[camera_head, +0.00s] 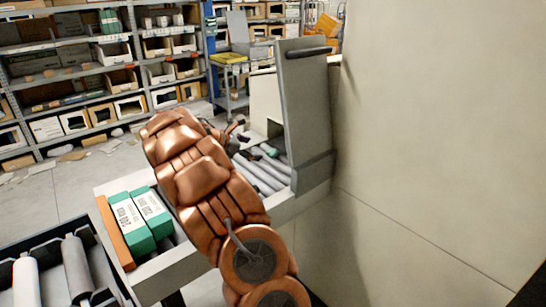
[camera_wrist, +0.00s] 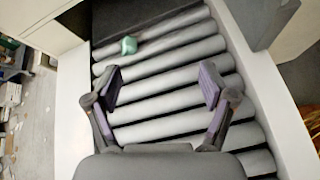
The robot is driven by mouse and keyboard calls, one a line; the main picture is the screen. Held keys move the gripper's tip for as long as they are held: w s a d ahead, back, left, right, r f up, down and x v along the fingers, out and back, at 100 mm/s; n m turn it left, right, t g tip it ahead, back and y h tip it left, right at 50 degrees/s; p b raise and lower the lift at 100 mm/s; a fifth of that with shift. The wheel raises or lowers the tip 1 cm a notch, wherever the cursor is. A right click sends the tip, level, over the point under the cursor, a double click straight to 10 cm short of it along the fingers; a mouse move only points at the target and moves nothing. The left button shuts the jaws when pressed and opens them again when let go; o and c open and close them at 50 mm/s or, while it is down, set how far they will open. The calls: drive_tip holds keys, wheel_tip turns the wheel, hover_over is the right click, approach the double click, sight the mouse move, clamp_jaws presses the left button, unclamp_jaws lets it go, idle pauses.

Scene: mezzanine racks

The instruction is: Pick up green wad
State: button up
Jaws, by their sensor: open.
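The green wad (camera_wrist: 129,45) is a small crumpled lump lying on the grey rollers, towards the top left of the wrist view. In the head view it shows as a small dark green spot (camera_head: 268,150) on the rollers by the grey upright panel. My gripper (camera_wrist: 162,84) is open and empty, its two purple-padded fingers spread wide above the rollers. The wad lies beyond the fingertips, nearer the left finger's side, and is apart from both. In the head view my copper-coloured arm hides most of the gripper.
The roller conveyor (camera_wrist: 170,105) has pale side rails. A grey upright panel (camera_head: 303,110) stands beside the rollers. Green and white boxes (camera_head: 130,222) lie at the conveyor's near end. A plain wall (camera_head: 430,120) closes the right side. Stocked shelves (camera_head: 70,75) stand behind.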

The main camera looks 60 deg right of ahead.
sight(268, 153)
drive_tip(key=w+d+f+n, duration=0.1)
drive_tip(key=d+f, duration=0.1)
drive_tip(key=d, duration=0.1)
drive_tip(key=w+d+f+n+h+b, duration=0.1)
drive_tip(key=w+d+f+n, duration=0.1)
drive_tip(key=d+f, duration=0.1)
drive_tip(key=w+d+f+n, duration=0.1)
drive_tip(key=w+d+f, duration=0.1)
drive_tip(key=d+f, duration=0.1)
drive_tip(key=shift+d+t+h, duration=0.4)
drive_tip(key=shift+d, duration=0.05)
drive_tip(key=shift+s+d+f+n, duration=0.15)
drive_tip(key=shift+d+f, duration=0.1)
drive_tip(key=shift+d, duration=0.3)
drive_tip(key=shift+s+d+f+n, duration=0.1)
drive_tip(key=shift+d+f+n, duration=0.1)
drive_tip(key=shift+d, duration=0.35)
drive_tip(key=shift+f+p+x, duration=0.2)
drive_tip(key=shift+p+x, duration=0.15)
drive_tip(key=shift+x, duration=0.55)
drive_tip(key=shift+f+p+x, duration=0.15)
drive_tip(key=shift+p+x, duration=0.15)
drive_tip(key=shift+x, duration=1.4)
drive_tip(key=shift+w, duration=0.15)
drive_tip(key=shift+c, duration=0.4)
drive_tip(key=c, duration=1.2)
